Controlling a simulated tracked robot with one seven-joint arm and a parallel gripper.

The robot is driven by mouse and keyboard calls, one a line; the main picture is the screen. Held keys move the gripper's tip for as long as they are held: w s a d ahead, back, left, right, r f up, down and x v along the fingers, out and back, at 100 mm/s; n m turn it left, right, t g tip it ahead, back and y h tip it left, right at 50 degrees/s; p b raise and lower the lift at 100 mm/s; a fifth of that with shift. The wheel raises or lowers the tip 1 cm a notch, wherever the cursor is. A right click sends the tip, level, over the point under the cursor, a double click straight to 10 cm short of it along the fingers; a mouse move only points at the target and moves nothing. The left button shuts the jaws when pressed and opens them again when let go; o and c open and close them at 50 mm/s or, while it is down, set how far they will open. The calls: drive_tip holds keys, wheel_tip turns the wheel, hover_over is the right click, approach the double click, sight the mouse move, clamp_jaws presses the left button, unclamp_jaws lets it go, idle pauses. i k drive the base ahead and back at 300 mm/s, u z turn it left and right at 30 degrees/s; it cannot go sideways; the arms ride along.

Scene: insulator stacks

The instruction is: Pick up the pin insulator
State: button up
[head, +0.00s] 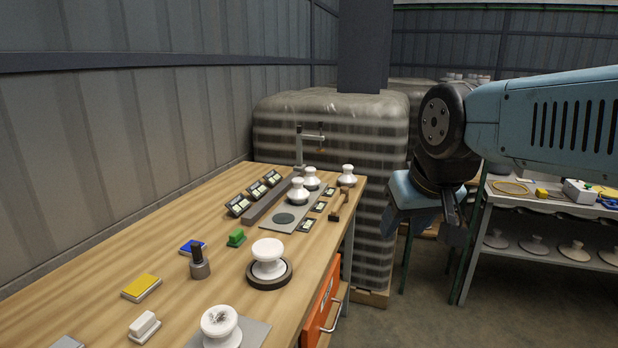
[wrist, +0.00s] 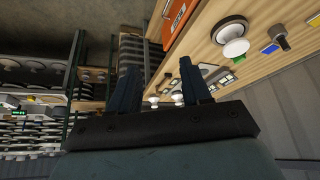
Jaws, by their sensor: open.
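Several white insulators stand upright on the wooden workbench (head: 195,245); I cannot tell which is the pin insulator. One white insulator (head: 268,256) stands on a dark round base in the middle and also shows in the wrist view (wrist: 236,48). Three more (head: 298,191), (head: 311,178), (head: 348,175) stand at the far end. My gripper (head: 436,222) hangs right of the bench, apart from all of them. Its two fingers (wrist: 158,78) are spread and empty.
A dark rail and a grey mat (head: 284,217) lie at the far end, near a clamp stand (head: 299,150) and a wooden-handled tool (head: 339,205). A wrapped pallet stack (head: 330,125) stands behind the bench. A shelf table (head: 545,215) stands right; floor lies between.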

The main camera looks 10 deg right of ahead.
sight(312, 182)
drive_tip(key=z, duration=0.4)
drive_tip(key=i, duration=1.3)
drive_tip(key=u, duration=0.6)
